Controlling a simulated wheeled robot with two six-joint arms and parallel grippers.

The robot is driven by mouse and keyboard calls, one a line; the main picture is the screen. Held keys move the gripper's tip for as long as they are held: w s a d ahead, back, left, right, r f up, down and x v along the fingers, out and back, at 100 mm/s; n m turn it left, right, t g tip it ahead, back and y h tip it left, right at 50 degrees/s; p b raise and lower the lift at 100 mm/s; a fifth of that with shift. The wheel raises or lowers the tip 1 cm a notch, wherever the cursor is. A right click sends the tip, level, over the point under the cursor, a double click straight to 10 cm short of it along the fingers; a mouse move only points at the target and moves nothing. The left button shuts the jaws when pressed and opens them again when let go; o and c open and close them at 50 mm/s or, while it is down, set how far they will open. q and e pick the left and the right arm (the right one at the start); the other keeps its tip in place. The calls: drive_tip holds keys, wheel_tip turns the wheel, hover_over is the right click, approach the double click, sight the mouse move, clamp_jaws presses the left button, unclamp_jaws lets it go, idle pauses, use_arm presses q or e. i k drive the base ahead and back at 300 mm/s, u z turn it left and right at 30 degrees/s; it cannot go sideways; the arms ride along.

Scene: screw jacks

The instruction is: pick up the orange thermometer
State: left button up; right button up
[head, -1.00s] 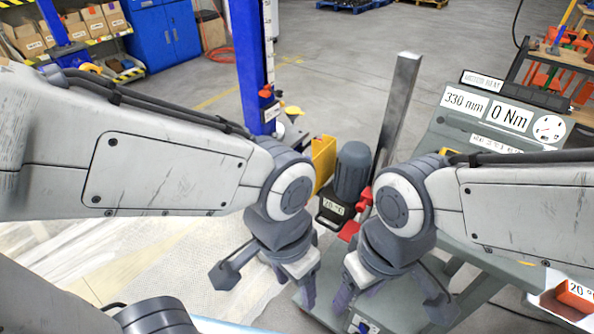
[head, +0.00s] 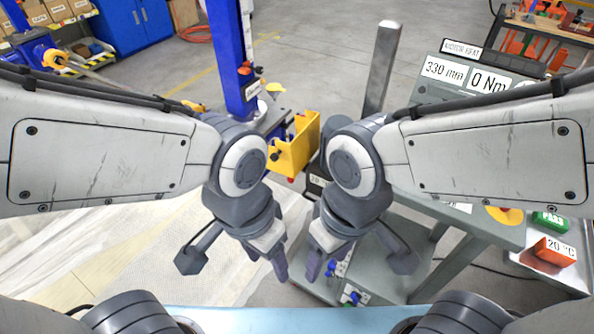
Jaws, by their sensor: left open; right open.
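The orange thermometer (head: 555,251) is a small orange box with a "20 °C" display. It sits on a light tray-like surface (head: 572,277) at the right edge of the head view. My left gripper (head: 276,266) is open and empty, pointing down near the middle of the view. My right gripper (head: 318,264) is open and empty just right of it, well to the left of the thermometer. Nothing touches the thermometer.
A green device (head: 551,221) lies behind the thermometer. A grey console with "330 mm" and "0 Nm" displays (head: 465,78) stands behind my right arm. A yellow bin (head: 296,146) and a blue post (head: 232,60) stand ahead. A grey metal post (head: 382,65) rises near the console.

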sight(558, 254)
drive_tip(key=z, duration=1.65)
drive_tip(key=k, duration=0.4)
drive_tip(key=u, duration=0.25)
drive_tip(key=i, duration=0.9)
drive_tip(key=z, duration=0.4)
